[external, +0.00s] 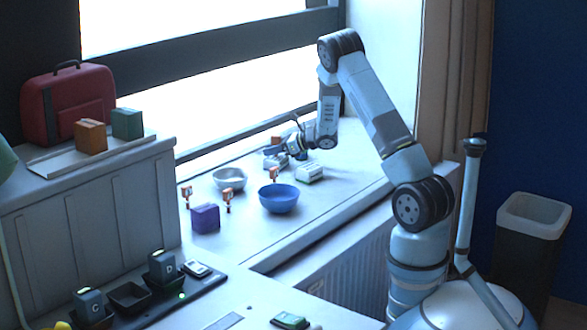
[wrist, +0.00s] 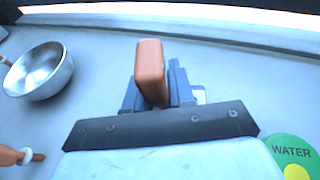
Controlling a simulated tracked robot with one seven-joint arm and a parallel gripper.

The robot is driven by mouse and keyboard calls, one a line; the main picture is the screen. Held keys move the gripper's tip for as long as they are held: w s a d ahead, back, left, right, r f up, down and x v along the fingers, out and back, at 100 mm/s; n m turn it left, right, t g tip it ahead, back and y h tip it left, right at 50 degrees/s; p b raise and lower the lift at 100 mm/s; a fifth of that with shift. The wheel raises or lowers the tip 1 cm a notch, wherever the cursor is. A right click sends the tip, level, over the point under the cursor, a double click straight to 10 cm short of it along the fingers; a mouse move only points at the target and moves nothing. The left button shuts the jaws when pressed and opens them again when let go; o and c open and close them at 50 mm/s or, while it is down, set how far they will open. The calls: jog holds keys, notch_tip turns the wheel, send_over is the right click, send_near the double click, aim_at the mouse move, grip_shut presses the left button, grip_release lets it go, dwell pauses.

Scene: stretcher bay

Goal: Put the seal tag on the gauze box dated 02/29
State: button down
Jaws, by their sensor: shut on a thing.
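My gripper (external: 297,146) is low over the far part of the window sill. In the wrist view its blue fingers (wrist: 154,92) are shut on an upright orange piece (wrist: 151,72), perhaps the seal tag; the fingers hide its lower end. The orange piece also shows beside the gripper in the external view (external: 276,141). No date is readable, so I cannot tell which is the gauze box dated 02/29.
A silver bowl (external: 229,179), a blue bowl (external: 279,198), a purple box (external: 205,217) and small orange-topped pieces (external: 227,198) stand on the sill. A green label reading WATER (wrist: 292,155) is close by at lower right. The sill's right part is clear.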

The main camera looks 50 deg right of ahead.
jog(key=c, duration=1)
grip_release()
jog(key=shift+f, duration=0.1)
jog(key=shift+o, duration=0.2)
jog(key=shift+s+d+r, duration=0.15)
jog(key=shift+r, duration=0.1)
jog(key=v, duration=1.1)
notch_tip(320, 180, up, 13)
jog(key=a+m+h, duration=0.2)
jog(key=m+h, duration=0.4)
jog(key=m, duration=0.5)
jog(key=s+a+r+m+h, duration=0.3)
jog(key=s+a+r+m, duration=0.35)
jog(key=m, duration=0.55)
jog(key=s+a+m+g+y, duration=0.1)
jog(key=s+a+m, duration=0.4)
jog(key=s, duration=0.5)
jog(key=s+a+m+g+y, duration=0.1)
jog(key=s+a+m+g, duration=0.2)
jog(key=s+a+m, duration=0.3)
jog(key=s+a+r+m+g+y, duration=0.1)
jog(key=s+a+m+g, duration=0.2)
jog(key=s, duration=1.2)
jog(key=a+m, duration=0.3)
jog(key=m, duration=0.1)
jog(key=shift+a, duration=0.15)
